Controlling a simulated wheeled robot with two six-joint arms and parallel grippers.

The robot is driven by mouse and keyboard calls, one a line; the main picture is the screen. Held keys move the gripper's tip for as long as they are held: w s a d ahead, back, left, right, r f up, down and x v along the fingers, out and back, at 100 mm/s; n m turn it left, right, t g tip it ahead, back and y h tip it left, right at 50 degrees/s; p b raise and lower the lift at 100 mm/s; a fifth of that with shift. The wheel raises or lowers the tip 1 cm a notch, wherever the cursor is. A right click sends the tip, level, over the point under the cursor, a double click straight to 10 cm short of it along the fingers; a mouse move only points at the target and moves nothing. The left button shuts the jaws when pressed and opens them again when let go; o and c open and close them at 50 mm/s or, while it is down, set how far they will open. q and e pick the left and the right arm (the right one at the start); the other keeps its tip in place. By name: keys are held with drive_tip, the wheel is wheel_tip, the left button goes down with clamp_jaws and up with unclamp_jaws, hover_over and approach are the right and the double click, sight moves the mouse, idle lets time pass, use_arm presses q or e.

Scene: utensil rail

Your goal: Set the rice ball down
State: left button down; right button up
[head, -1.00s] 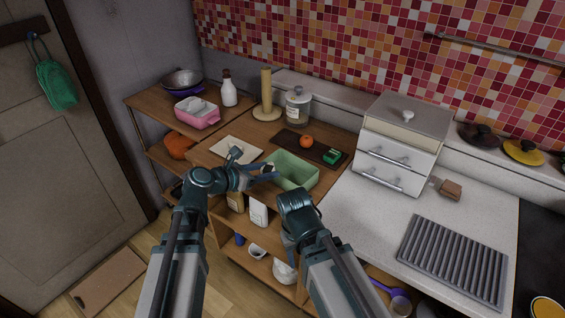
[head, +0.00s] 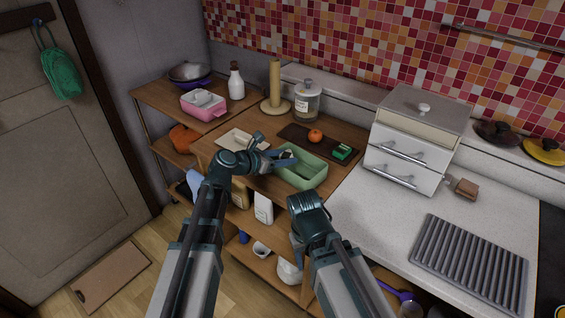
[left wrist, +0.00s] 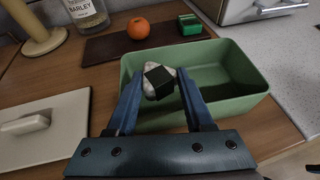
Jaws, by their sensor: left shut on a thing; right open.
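The rice ball (left wrist: 158,79), white with a dark wrap, is held between the fingers of my left gripper (left wrist: 160,90). In the left wrist view it shows over the left part of the green box (left wrist: 240,66); whether it touches the box floor I cannot tell. The left gripper (head: 284,158) also shows in the head view at the left side of the green box (head: 314,182), where the rice ball is small and partly hidden.
A dark board (head: 297,133) behind the box holds an orange fruit (head: 315,136) and a small green item (head: 342,151). A pale board (left wrist: 45,130) with a white piece lies left of the box. White drawers (head: 405,150) stand to the right.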

use_arm(q)
drive_tip(key=shift+r, duration=0.1)
drive_tip(key=shift+f, duration=0.4)
drive_tip(key=shift+f+b, duration=0.1)
drive_tip(key=shift+b, duration=0.3)
drive_tip(key=shift+s+f, duration=0.15)
drive_tip(key=c, duration=0.6)
unclamp_jaws()
drive_tip(key=shift+s, duration=0.1)
drive_tip(key=shift+o, duration=0.2)
